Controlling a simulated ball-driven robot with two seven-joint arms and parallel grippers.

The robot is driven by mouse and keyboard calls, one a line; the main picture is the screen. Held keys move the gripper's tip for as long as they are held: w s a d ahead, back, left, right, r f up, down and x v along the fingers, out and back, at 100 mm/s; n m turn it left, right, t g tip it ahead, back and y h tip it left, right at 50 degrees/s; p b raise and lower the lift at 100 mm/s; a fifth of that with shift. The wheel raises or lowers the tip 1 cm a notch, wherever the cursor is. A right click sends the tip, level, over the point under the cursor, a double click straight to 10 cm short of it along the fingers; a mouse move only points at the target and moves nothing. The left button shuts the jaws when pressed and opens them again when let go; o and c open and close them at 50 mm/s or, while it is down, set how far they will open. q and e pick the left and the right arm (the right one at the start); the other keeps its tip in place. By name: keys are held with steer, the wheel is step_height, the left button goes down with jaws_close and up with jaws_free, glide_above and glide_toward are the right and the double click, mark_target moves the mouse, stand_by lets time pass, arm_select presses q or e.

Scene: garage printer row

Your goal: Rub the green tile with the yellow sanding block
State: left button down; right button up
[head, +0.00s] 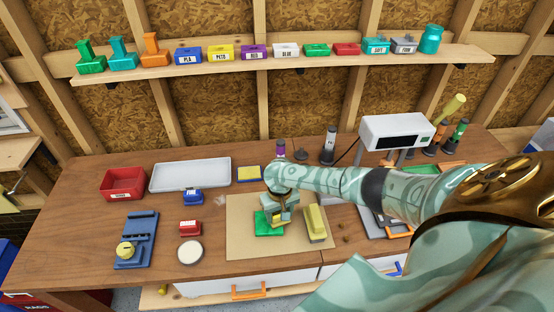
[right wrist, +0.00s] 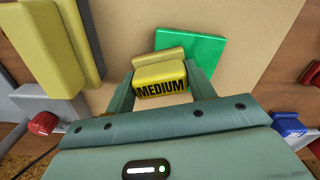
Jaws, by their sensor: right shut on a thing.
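The green tile (head: 264,229) lies flat on a tan board (head: 236,243) on the bench. It also shows in the right wrist view (right wrist: 203,50). My right gripper (head: 277,212) is over the tile, pointing down. It is shut on the yellow sanding block (right wrist: 160,82), which bears the word MEDIUM. In the right wrist view the block overlaps the tile's edge; I cannot tell whether they touch. In the head view the gripper largely hides the block. My left gripper is not in view.
A larger yellow block (head: 317,222) stands on the board, right of the tile. Left are a red car-like block (head: 190,228), a round white-topped thing (head: 189,252), and a blue fixture (head: 136,240). Behind are a white tray (head: 190,175) and red bin (head: 122,184). Bare bench lies front left.

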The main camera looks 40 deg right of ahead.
steer(key=shift+w+a, duration=0.75)
steer(key=shift+a, duration=0.35)
steer(key=shift+w+a, duration=0.65)
steer(key=shift+a, duration=0.2)
steer(key=shift+w+a, duration=0.65)
steer(key=shift+a, duration=0.2)
step_height(320, 180, up, 6)
steer(key=p, duration=0.6)
steer(key=shift+p, duration=0.35)
step_height(320, 180, up, 3)
steer(key=p, duration=0.3)
